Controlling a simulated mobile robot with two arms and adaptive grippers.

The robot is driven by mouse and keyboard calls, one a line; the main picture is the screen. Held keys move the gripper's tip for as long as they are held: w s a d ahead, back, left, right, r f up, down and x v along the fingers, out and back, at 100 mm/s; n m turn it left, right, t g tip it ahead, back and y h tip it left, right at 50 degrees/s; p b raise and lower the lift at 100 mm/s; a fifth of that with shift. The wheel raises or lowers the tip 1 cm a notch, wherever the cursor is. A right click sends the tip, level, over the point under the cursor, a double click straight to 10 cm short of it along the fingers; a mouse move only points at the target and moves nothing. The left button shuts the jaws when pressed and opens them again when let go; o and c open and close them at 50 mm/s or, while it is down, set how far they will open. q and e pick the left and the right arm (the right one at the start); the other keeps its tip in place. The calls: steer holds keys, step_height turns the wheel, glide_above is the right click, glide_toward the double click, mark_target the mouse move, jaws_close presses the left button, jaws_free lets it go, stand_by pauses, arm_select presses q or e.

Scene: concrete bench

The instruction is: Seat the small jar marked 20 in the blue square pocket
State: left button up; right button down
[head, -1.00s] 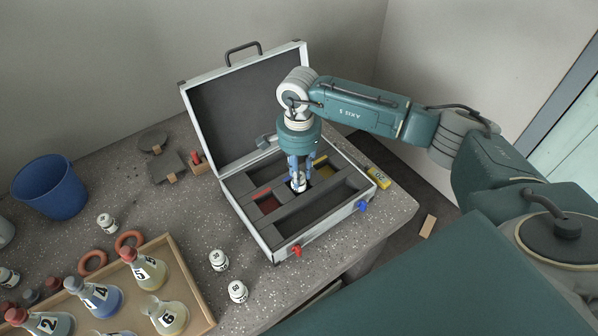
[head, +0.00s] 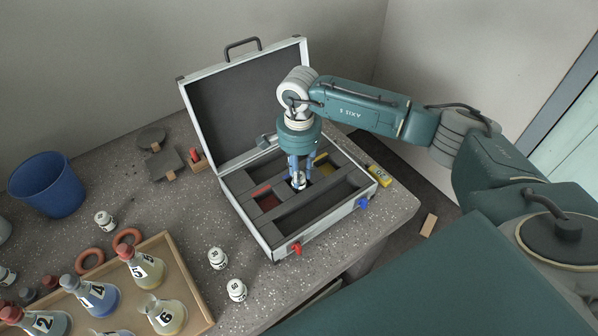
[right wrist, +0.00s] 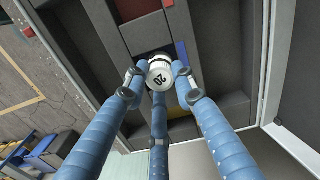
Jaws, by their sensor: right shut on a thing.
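The small white jar marked 20 (right wrist: 160,76) is between the fingers of my right gripper (right wrist: 157,78), its numbered lid facing the wrist camera. In the head view my right gripper (head: 298,172) points down into the open case (head: 262,239), shut on the jar (head: 299,182). A blue strip (right wrist: 181,52) shows beside the jar in the right wrist view, with a dark opening close to it. Jar and fingers hide most of this pocket, so I cannot tell how deep the jar sits. My left gripper is not in view.
Red (head: 266,200) and yellow (head: 321,159) pockets lie on either side of my right gripper. The case lid (head: 246,107) stands open behind. Other jars (head: 218,258), a flask tray (head: 190,280) and a blue bucket (head: 48,185) are to the left.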

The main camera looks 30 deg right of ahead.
steer(key=c, duration=0.8)
jaws_free()
steer(key=shift+o, duration=0.2)
steer(key=shift+r, duration=0.1)
step_height(320, 180, up, 9)
steer(key=p, duration=0.5)
stand_by(0.4)
